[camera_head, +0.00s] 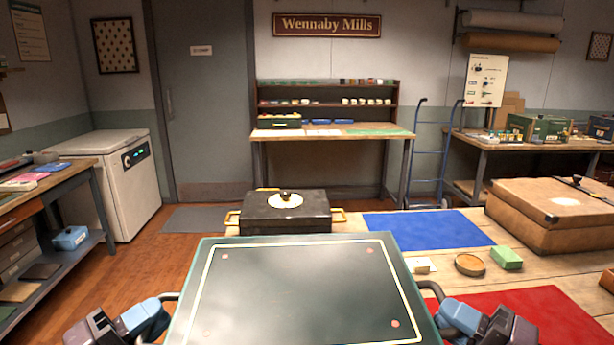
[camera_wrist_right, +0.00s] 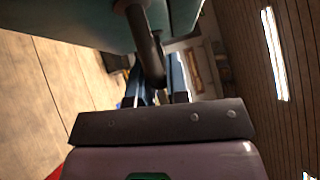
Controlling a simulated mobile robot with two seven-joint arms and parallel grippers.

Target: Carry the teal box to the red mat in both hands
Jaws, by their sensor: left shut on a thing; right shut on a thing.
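The teal box (camera_head: 300,285) fills the lower middle of the head view, its dark lid edged with a cream line. It is held up between my two grippers. My left gripper (camera_head: 165,305) is shut on the box's dark handle at the left side. My right gripper (camera_head: 432,300) is shut on the handle at the right side. In the right wrist view, the gripper (camera_wrist_right: 155,98) reaches the dark handle under the teal side wall (camera_wrist_right: 75,22). The red mat (camera_head: 545,315) lies on the table at the lower right, beside and partly behind my right gripper.
A black case with yellow handles (camera_head: 285,214) stands just beyond the box. A blue mat (camera_head: 428,230) lies to its right.

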